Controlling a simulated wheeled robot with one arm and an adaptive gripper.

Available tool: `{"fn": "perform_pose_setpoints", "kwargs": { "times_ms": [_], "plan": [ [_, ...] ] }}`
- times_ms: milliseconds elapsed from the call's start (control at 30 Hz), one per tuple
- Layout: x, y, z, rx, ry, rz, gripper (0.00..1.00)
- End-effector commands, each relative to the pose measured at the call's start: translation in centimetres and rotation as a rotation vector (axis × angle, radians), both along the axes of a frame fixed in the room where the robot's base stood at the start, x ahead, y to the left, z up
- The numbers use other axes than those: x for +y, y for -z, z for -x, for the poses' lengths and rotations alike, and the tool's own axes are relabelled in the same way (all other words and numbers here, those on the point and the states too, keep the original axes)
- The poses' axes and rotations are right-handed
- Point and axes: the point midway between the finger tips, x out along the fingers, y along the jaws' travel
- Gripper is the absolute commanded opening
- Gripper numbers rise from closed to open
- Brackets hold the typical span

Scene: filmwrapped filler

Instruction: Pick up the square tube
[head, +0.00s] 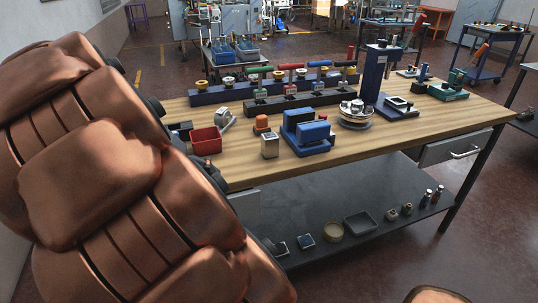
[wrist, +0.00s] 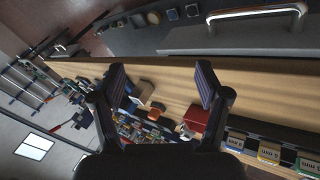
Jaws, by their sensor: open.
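The square tube (head: 270,146) looks like a short, pale metal block with a squared top, standing upright near the front edge of the wooden bench (head: 360,147). In the wrist view the tube (wrist: 146,92) shows small, beyond and between my two fingers. My gripper (wrist: 162,84) is open, its fingers wide apart with nothing between the tips. It is apart from the tube. In the head view my copper-coloured arm fills the left side and hides most of the gripper.
An orange block (head: 262,123) stands just behind the tube. A blue fixture (head: 305,133) is close on its right, and a red bin (head: 206,141) stands to its left. Racks of coloured-handled tools (head: 290,103) line the back. A drawer handle (head: 465,153) juts from the bench front.

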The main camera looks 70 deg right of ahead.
Motion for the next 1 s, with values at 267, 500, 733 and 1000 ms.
{"fn": "perform_pose_setpoints", "kwargs": {
  "times_ms": [267,500,733,1000],
  "plan": [
    [-11.3,0.2,-1.3,-0.034,0.396,0.369,0.75],
    [-19.6,1.0,-1.9,-0.096,0.653,0.681,0.75],
    [-25.1,2.4,-2.0,-0.179,0.805,0.898,0.75],
    [-27.3,3.0,-1.7,-0.220,0.860,0.981,0.75]
  ]
}}
